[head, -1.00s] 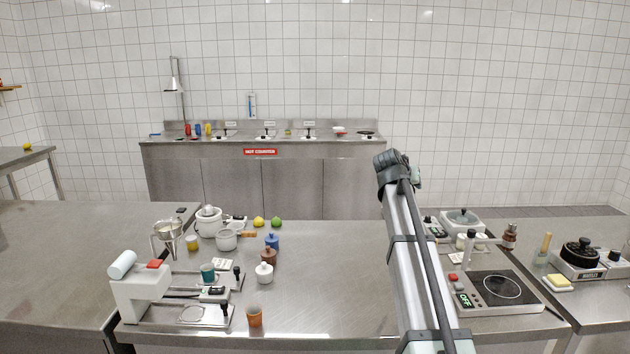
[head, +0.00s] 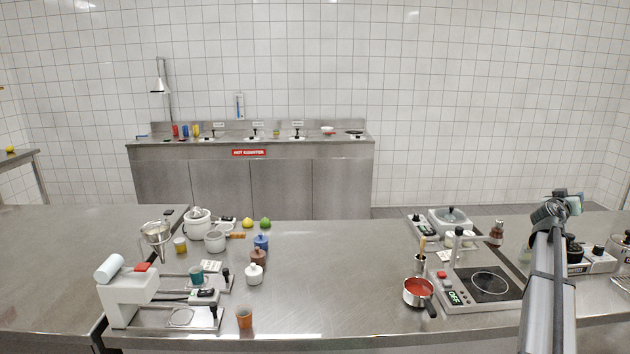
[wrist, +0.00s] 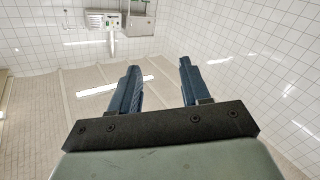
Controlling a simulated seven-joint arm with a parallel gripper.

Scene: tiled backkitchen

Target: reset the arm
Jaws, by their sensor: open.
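My arm rises at the right of the head view, in front of the right-hand part of the counter. My gripper (head: 566,200) is at its upper end, small and seen from behind in that view. In the wrist view my gripper (wrist: 160,84) shows two dark blue fingers held well apart with nothing between them. The wrist view looks out over tiled walls and floor, with no counter under the fingers. My arm covers part of the right counter and of the things on it.
A red-filled saucepan (head: 418,291) stands left of the hot plate (head: 490,284) with the OFF display. A white machine (head: 128,288), an orange cup (head: 244,317) and several jars stand at left. The counter's middle (head: 330,280) is clear.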

